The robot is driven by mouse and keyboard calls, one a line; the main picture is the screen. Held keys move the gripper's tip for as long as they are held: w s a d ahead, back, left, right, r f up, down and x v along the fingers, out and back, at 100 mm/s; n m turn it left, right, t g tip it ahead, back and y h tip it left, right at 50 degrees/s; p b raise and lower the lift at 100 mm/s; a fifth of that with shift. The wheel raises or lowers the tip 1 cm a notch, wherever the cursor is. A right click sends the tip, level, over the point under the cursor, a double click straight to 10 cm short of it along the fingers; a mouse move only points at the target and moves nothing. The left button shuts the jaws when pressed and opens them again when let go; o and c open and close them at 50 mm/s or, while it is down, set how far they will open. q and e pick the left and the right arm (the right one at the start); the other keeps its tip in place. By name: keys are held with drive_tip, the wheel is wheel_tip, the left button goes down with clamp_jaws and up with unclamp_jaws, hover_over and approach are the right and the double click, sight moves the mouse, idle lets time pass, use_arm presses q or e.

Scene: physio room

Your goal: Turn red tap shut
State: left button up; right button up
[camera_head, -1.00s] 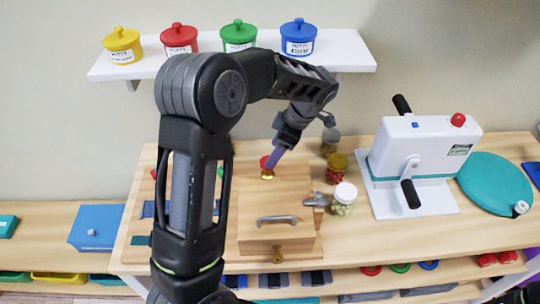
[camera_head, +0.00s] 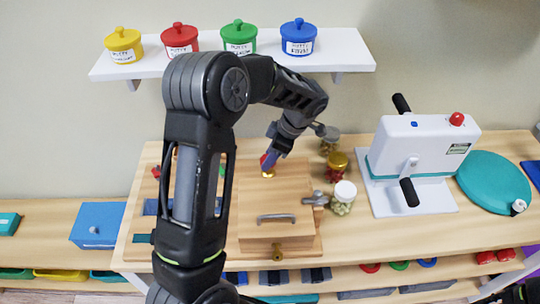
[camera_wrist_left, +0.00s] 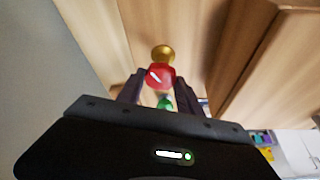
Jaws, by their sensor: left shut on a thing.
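The red tap (camera_head: 264,158) has a red knob on a brass base (camera_head: 268,174), at the back of a wooden box-like board (camera_head: 285,188) on the table. My left gripper (camera_head: 269,160) reaches down onto it and partly covers it in the head view. In the left wrist view the red knob (camera_wrist_left: 160,75) sits between the two dark fingers (camera_wrist_left: 160,92), with the brass base (camera_wrist_left: 163,52) beyond. The fingers are shut on the knob. My right gripper is not clearly visible.
Jars (camera_head: 342,198) stand right of the board, near a grey lever (camera_head: 315,199). A white cranked machine (camera_head: 415,150) stands further right. Putty pots (camera_head: 239,37) line the shelf above. My left forearm hides the board's left part. Bare tabletop (camera_head: 372,238) lies front right.

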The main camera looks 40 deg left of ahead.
use_arm(q)
drive_tip(key=c, duration=0.6)
drive_tip(key=shift+c, duration=0.2)
